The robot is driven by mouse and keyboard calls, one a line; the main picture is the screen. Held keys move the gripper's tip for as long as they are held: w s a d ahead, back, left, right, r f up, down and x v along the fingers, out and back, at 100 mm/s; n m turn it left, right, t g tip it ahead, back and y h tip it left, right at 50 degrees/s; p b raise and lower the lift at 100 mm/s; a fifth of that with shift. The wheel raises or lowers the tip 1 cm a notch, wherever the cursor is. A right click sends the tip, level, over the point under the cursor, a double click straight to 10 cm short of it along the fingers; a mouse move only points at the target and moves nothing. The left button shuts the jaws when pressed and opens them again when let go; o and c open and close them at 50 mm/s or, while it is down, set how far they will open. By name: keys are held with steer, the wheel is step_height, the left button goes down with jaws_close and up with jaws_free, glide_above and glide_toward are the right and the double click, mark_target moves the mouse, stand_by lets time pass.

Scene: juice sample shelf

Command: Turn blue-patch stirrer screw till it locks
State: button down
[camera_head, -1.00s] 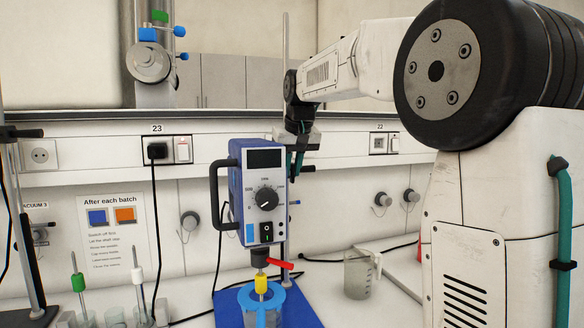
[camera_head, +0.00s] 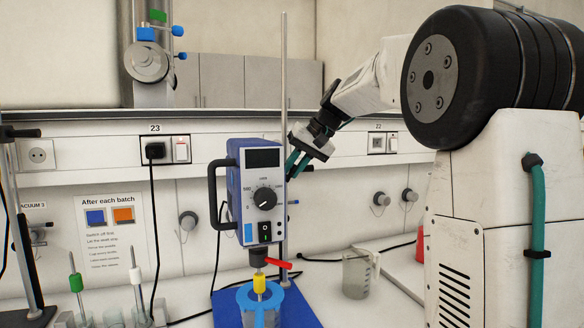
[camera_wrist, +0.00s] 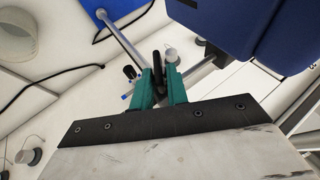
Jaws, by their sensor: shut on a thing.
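The stirrer (camera_head: 257,190) is a blue box with a black dial, a rocker switch and a light blue patch low on its face. It hangs beside an upright metal rod (camera_head: 284,90). My gripper (camera_head: 293,167) reaches in at the stirrer's right side, tilted, its teal fingers by the rod. In the wrist view my gripper (camera_wrist: 159,76) is shut on a dark, narrow piece, seemingly the screw (camera_wrist: 157,92). The rod (camera_wrist: 125,40) and the stirrer's blue housing (camera_wrist: 228,22) are close by. The screw is hidden in the head view, and its tightness cannot be told.
Below the stirrer, a red lever (camera_head: 279,264) and a yellow piece (camera_head: 259,284) sit above a vessel with a blue collar (camera_head: 246,296) on a blue base. A beaker (camera_head: 356,276) stands to the right. A notice (camera_head: 110,235) hangs at left.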

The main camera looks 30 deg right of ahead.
steer(key=t+y, duration=0.1)
steer(key=y, duration=0.1)
steer(key=f+m+t+y, duration=0.1)
steer(key=y, duration=0.2)
steer(key=d+m+t+y, duration=0.1)
steer(key=y, duration=0.1)
steer(key=shift+s+f+y, duration=0.15)
steer(key=shift+y, duration=0.25)
steer(key=shift+f+m+t+y, duration=0.25)
steer(key=shift+m+t+y, duration=0.4)
steer(key=shift+y, duration=0.55)
steer(key=c, duration=1.4)
jaws_free()
steer(key=shift+v, duration=3.9)
steer(key=shift+f, duration=0.15)
